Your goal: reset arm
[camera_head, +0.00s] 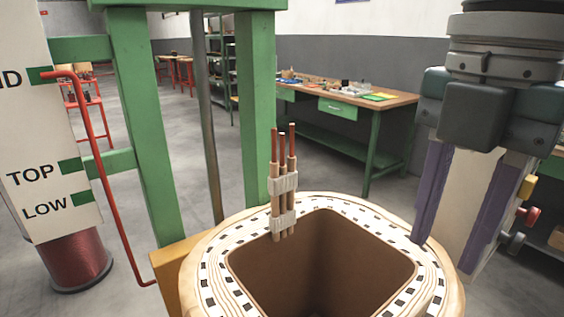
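My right gripper (452,240) hangs at the right of the head view, with its two purple fingers pointing down and spread apart. A pale surface shows between the fingers, and I see nothing clamped there. The fingertips are by the right rim of the transformer coil (205,277); I cannot tell whether they touch it. The coil has a square brown opening and a pale rim with dark spacers. Several copper leads (291,148) stand upright at its back rim, held by white clips. My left gripper is out of view.
A green frame (140,130) stands behind the coil at left. A white board (45,150) with TOP and LOW labels and a red bent rod (95,140) are at far left. A copper-coloured spool (75,258) stands below. A workbench (345,93) is behind, with open floor before it.

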